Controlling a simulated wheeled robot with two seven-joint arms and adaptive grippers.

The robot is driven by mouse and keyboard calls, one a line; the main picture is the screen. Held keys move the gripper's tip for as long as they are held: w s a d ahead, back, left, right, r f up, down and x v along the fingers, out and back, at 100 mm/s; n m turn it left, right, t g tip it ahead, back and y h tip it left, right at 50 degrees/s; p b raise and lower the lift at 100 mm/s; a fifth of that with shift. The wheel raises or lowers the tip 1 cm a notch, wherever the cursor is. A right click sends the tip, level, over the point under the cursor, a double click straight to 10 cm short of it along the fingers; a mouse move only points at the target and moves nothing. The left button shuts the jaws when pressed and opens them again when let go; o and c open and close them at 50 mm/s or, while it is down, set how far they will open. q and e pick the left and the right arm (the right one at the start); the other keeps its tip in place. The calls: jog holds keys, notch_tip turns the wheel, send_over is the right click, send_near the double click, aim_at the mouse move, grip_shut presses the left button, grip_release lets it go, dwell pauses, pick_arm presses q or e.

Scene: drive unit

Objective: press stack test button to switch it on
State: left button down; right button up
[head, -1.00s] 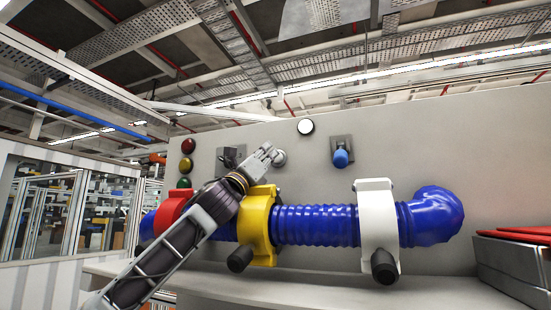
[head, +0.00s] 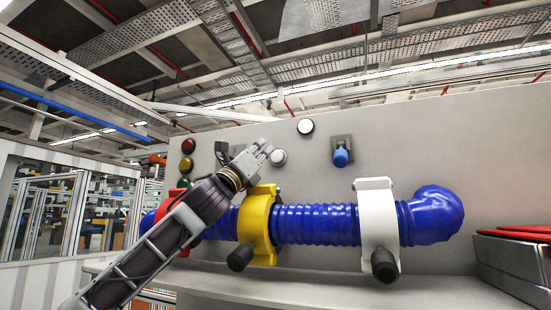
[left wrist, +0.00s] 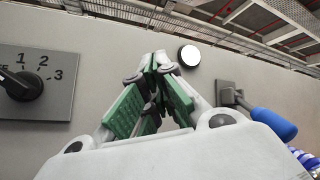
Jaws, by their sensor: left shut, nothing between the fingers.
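Two round buttons sit on the grey panel in the head view. One is white with a dark rim (head: 305,126); a paler one (head: 278,157) is lower and to its left. No label is readable, so I cannot tell which is the stack test button. My left gripper (head: 265,149) is shut and empty, its tips just up and left of the lower button. Contact cannot be made out. In the left wrist view the closed green-padded fingers (left wrist: 155,72) point at the panel, with a white dark-rimmed button (left wrist: 189,56) right of the tips. The lower button is not visible there. My right gripper is out of view.
A blue-handled lever (head: 341,157) sticks out right of the buttons. A rotary switch (left wrist: 22,84) is left in the wrist view. Below runs a blue hose (head: 318,225) with yellow (head: 257,225) and white (head: 377,220) clamps. Indicator lamps (head: 187,165) are at left.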

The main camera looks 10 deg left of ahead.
pick_arm(q)
jog(key=shift+s+a, duration=0.25)
jog(key=shift+s, duration=0.95)
